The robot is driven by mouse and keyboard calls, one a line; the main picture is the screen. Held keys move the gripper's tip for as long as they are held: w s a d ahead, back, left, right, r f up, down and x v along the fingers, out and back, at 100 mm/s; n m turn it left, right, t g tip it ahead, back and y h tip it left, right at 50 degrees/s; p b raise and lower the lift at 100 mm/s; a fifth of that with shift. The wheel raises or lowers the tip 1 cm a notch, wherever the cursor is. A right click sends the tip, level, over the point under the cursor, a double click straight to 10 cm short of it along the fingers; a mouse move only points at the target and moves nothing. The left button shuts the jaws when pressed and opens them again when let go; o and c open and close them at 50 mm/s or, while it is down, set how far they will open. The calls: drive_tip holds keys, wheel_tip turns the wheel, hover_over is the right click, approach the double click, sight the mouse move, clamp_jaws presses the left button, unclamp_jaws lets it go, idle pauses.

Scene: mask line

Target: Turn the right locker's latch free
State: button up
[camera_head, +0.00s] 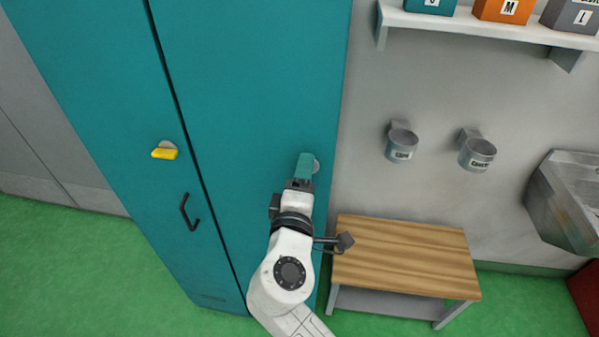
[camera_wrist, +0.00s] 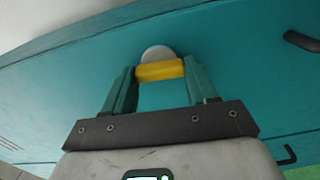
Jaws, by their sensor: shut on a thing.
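The right locker door (camera_head: 250,90) is teal and looks shut. My gripper (camera_head: 305,160) is at its latch, and its teal fingers are closed on the latch's yellow bar. In the wrist view the right latch (camera_wrist: 160,71) is a yellow bar on a pale round base, spanning between the fingertips of my gripper (camera_wrist: 158,76). The bar lies nearly level there, with a slight tilt. In the head view my gripper hides the yellow bar, and only an edge of the round base shows.
The left door has its own yellow latch (camera_head: 165,153) and a dark handle (camera_head: 186,211). A dark handle (camera_wrist: 302,41) shows in the wrist view. A wooden-topped bench (camera_head: 400,262) stands right of my arm. Two wall cups (camera_head: 402,146), a shelf (camera_head: 480,26) and a metal sink (camera_head: 570,195) are farther right.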

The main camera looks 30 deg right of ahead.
drive_tip(key=shift+d+r+n, duration=0.2)
drive_tip(key=shift+r+n, duration=0.1)
idle(0.4)
drive_tip(key=o, duration=1.1)
drive_tip(key=shift+s, duration=0.1)
drive_tip(key=shift+c, duration=0.2)
drive_tip(key=shift+f, duration=0.15)
drive_tip(key=shift+a, duration=0.1)
drive_tip(key=b+v, duration=0.2)
drive_tip(key=v, duration=0.9)
